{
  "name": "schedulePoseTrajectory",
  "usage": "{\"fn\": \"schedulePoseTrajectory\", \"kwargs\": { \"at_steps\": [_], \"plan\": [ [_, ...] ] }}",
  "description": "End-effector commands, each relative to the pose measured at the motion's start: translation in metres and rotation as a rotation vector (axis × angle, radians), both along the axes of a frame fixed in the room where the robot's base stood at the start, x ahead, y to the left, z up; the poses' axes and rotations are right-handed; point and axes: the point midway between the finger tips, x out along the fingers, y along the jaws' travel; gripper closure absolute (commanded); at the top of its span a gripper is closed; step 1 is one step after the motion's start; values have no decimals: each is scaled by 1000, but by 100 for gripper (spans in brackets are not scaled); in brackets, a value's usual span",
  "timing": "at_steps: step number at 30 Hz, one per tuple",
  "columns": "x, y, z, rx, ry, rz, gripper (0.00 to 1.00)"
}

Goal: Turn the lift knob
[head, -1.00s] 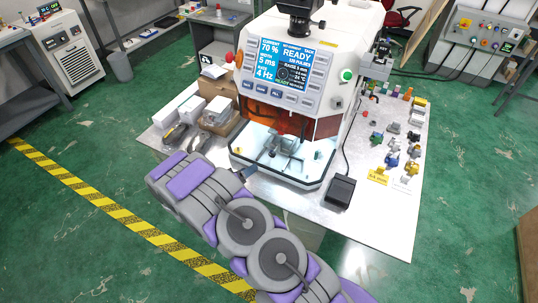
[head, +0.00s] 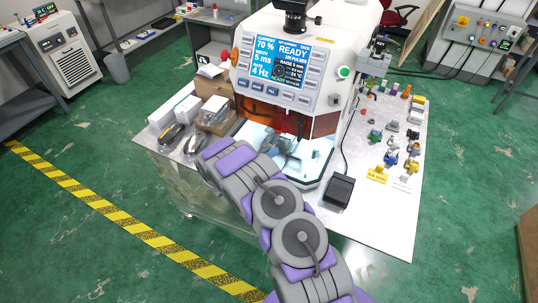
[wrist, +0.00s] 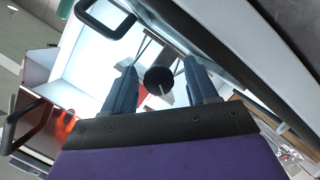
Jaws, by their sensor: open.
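In the wrist view, a round black knob (wrist: 158,78) with a light line on its face shows between the two blue-grey fingers of my gripper (wrist: 161,66). The fingers stand apart, one on each side of the knob, with visible gaps. I cannot tell whether the fingertips reach the knob's depth. In the head view, my arm reaches up to the front of the white machine (head: 330,52), by its lit work chamber (head: 312,165).
The machine's screen (head: 283,62) reads READY. A black pedal (head: 339,190) lies on the table (head: 385,235) right of the chamber. Small coloured parts (head: 392,158) stand further right. Boxes (head: 187,110) sit at left. Dark handles (wrist: 107,18) frame the wrist view.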

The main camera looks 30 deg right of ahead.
Motion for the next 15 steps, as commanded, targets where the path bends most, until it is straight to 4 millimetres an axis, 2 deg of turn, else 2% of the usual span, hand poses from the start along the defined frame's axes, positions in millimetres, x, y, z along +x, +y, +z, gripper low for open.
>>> {"fn": "schedulePoseTrajectory", "kwargs": {
  "at_steps": [5,13,15],
  "plan": [
    [4,-7,-2,0,-2,0,42],
    [5,-8,-3,0,-1,0,42],
    [5,-8,-3,0,-1,0,48]
  ]
}}
